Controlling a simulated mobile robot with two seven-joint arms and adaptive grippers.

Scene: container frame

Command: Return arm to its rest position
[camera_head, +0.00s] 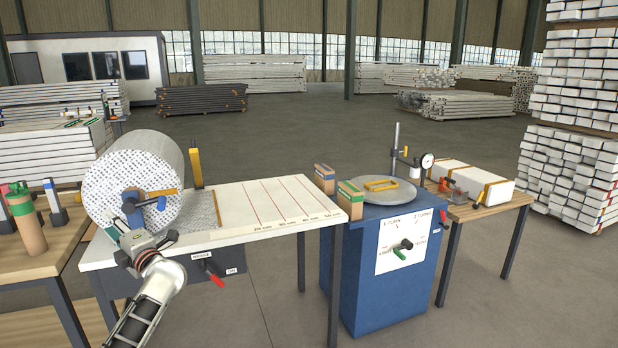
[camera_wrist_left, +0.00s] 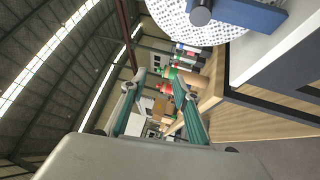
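My left arm comes in from the lower left of the head view. Its left gripper (camera_head: 117,229) is in front of the large speckled white roll (camera_head: 120,185) and its blue hub and orange handle (camera_head: 162,193). In the left wrist view the two green fingers of the gripper (camera_wrist_left: 155,87) stand apart with nothing held between them. Bottles and boxes show beyond the fingers, in the background. Whether the gripper touches the roll's stand cannot be told from the head view. My right arm and gripper are not in view.
The white cutting table (camera_head: 260,205) with red lines holds the roll. A wooden bench (camera_head: 35,262) with a green-topped bottle (camera_head: 26,218) stands at left. A blue cabinet (camera_head: 375,275) with a round plate stands at right, beside a wooden table (camera_head: 480,208). Open floor lies behind.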

